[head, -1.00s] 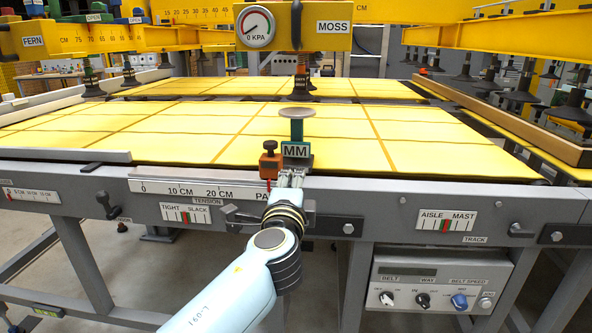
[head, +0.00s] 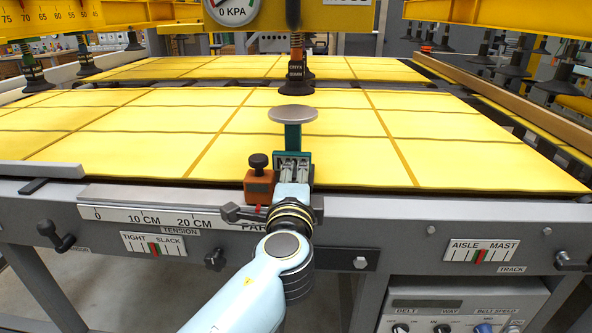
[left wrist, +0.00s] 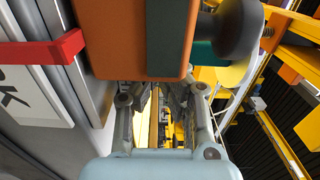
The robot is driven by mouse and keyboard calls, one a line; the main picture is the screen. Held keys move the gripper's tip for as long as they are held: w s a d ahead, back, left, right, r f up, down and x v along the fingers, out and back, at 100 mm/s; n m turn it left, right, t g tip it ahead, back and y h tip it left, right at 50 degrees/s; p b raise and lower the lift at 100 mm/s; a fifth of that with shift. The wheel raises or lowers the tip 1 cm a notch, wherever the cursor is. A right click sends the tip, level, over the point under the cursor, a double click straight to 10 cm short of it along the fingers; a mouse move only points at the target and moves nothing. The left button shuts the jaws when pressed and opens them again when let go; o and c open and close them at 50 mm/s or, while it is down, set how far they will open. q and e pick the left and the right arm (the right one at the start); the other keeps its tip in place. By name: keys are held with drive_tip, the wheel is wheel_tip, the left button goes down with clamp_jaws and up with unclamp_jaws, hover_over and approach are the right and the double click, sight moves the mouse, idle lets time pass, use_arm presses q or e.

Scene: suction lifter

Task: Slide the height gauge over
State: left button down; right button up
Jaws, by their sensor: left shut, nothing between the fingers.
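The height gauge stands on the front rail of the table. It has a teal post with a grey disc (head: 293,114) on top, an orange block (head: 260,187) with a black knob, and an MM plate. My left gripper (head: 292,172) is shut and empty, right in front of the MM plate and covering part of it. I cannot tell whether it touches. In the left wrist view the orange block (left wrist: 112,40) and its dark knob fill the top, above my left gripper (left wrist: 160,95). A red pointer (left wrist: 40,50) sticks out beside the block. My right gripper is not in view.
The rail's scale (head: 145,212) runs left of the gauge. Yellow panels (head: 450,155) lie behind it, with a suction cup (head: 296,82) hanging just beyond the disc. Handles (head: 55,236) and a control box (head: 455,305) sit on the table's front.

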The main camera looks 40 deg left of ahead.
sight(297, 166)
use_arm(q)
drive_tip(key=shift+b+x, duration=0.35)
drive_tip(key=shift+x, duration=1.15)
